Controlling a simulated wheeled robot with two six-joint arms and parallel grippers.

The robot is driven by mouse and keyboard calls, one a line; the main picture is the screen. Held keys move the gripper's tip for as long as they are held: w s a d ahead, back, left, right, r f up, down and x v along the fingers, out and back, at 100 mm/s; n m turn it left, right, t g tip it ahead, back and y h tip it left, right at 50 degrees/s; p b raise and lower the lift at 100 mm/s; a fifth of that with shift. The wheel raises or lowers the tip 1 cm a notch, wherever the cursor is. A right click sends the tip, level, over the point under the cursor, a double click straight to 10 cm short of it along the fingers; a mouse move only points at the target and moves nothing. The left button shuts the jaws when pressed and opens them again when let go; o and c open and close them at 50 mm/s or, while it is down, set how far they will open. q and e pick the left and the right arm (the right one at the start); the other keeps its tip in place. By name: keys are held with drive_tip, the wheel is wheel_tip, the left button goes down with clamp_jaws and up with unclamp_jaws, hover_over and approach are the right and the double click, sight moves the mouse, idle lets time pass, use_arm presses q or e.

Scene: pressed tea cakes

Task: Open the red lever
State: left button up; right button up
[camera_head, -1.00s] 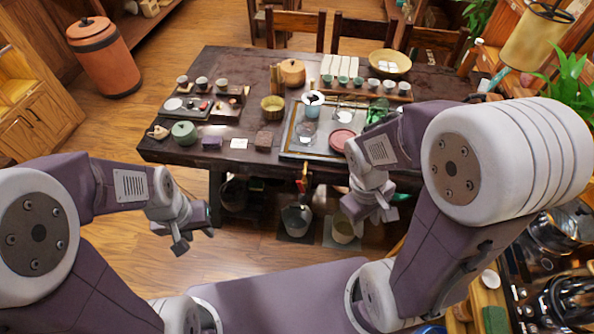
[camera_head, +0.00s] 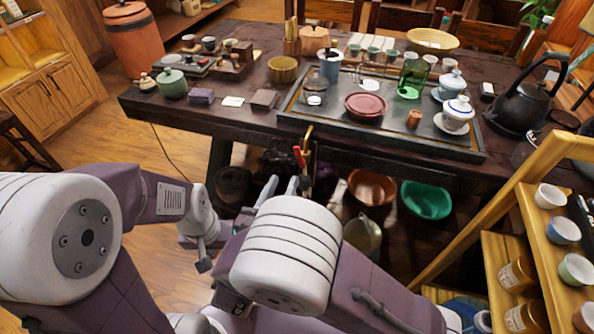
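The red lever (camera_head: 298,156) is small and sits on a brass tap (camera_head: 307,137) at the front edge of the dark table. My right gripper (camera_head: 282,187) is just below and left of the lever, its two fingers apart and pointing up. No contact with the lever can be made out. My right forearm hides the wrist behind it. My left gripper (camera_head: 204,262) is low at the left, away from the tap. It is partly hidden, and its finger gap cannot be made out.
The dark table (camera_head: 190,112) carries a tea tray (camera_head: 471,155), a green pitcher (camera_head: 411,80) and cups. A black kettle (camera_head: 525,107) stands at the right. Below the table are a brown bowl (camera_head: 372,187), a green bowl (camera_head: 427,200) and a bucket (camera_head: 362,236). A wooden shelf (camera_head: 497,222) bounds the right.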

sight(298, 154)
drive_tip(key=b+x, duration=0.2)
drive_tip(key=x, duration=0.6)
drive_tip(key=shift+w+d, duration=0.2)
drive_tip(key=shift+w, duration=0.4)
clamp_jaws()
drive_tip(key=shift+d, duration=0.1)
